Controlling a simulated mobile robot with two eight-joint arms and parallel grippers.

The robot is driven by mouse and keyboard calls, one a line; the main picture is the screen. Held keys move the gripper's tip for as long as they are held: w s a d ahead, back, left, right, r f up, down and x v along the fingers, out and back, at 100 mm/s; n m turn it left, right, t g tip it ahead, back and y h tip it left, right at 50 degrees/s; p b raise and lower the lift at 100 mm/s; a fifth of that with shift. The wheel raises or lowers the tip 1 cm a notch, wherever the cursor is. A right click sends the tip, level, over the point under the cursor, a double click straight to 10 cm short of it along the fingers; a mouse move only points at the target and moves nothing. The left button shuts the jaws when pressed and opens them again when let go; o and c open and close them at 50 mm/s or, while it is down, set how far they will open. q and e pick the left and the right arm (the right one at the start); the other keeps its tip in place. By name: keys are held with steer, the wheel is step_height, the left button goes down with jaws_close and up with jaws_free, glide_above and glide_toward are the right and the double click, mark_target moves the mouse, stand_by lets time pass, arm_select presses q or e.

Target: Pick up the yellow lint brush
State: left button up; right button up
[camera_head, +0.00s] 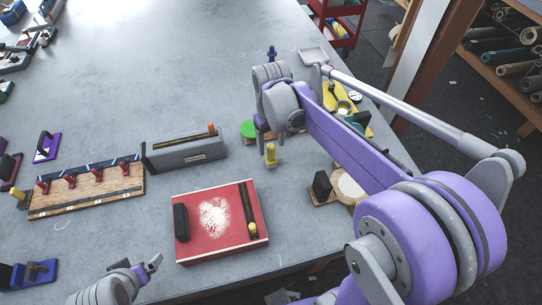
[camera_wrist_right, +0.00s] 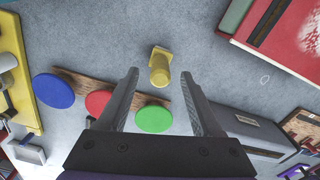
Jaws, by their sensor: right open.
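The yellow lint brush (camera_head: 271,153) stands on the grey table, in the middle of the head view. In the right wrist view the brush (camera_wrist_right: 160,66) shows as a yellow cylinder with a square plate at one end. My right gripper (camera_wrist_right: 160,78) is open, and the brush appears between its fingertips in that view, apparently not held. In the head view the right gripper's fingers hang just above and behind the brush, partly hidden by my arm. My left gripper (camera_head: 150,266) is at the bottom left, away from the brush; its jaw state is unclear.
A wooden strip with a green disc (camera_wrist_right: 153,119), a red disc (camera_wrist_right: 98,103) and a blue disc (camera_wrist_right: 53,91) lies close to the brush. A red board (camera_head: 190,205) lies in front, a grey box (camera_head: 185,153) to the left. A yellow tray (camera_head: 330,99) is behind right.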

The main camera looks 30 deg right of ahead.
step_height(320, 180, down, 2)
jaws_close()
stand_by(0.4)
